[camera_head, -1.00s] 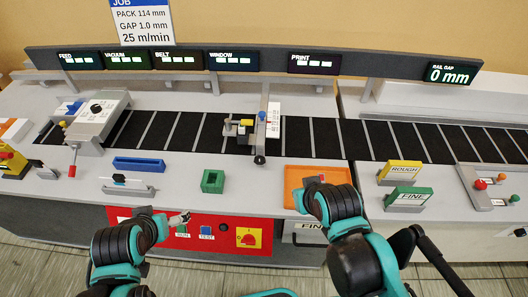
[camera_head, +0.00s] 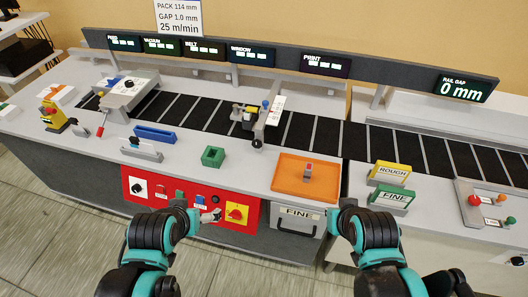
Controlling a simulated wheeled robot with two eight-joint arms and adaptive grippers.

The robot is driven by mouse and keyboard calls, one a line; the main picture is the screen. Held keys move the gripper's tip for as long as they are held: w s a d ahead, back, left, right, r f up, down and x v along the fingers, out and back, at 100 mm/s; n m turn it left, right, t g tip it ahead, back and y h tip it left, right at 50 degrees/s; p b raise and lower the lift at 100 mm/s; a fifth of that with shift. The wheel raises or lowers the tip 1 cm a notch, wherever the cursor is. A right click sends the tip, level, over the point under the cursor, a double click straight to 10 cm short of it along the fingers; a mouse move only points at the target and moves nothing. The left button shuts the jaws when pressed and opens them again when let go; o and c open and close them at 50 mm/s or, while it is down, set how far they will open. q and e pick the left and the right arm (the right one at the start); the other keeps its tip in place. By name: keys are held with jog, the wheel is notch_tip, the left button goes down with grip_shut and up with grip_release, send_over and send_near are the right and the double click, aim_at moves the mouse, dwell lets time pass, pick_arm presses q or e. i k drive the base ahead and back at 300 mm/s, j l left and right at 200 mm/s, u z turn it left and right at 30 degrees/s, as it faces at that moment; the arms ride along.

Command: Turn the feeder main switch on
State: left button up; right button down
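The red control panel (camera_head: 166,207) is on the front of the bench. It carries a yellow rotary switch with a red handle (camera_head: 237,213), a white plate with a dark knob (camera_head: 137,187) at its left end, and small green, red and blue buttons between them. I cannot read which one is the feeder main switch.
An orange tray (camera_head: 283,187) with a small red-and-grey piece (camera_head: 307,172) lies on the bench. A green block (camera_head: 213,157), a blue tray (camera_head: 155,134) and ROUGH (camera_head: 390,174) and FINE (camera_head: 391,199) blocks stand nearby. The rail display (camera_head: 466,87) reads 0 mm. Floor is clear at left.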

aim_at(235, 213)
jog(key=k+l+u, duration=0.15)
jog(key=k+l, duration=0.55)
jog(key=k, duration=0.05)
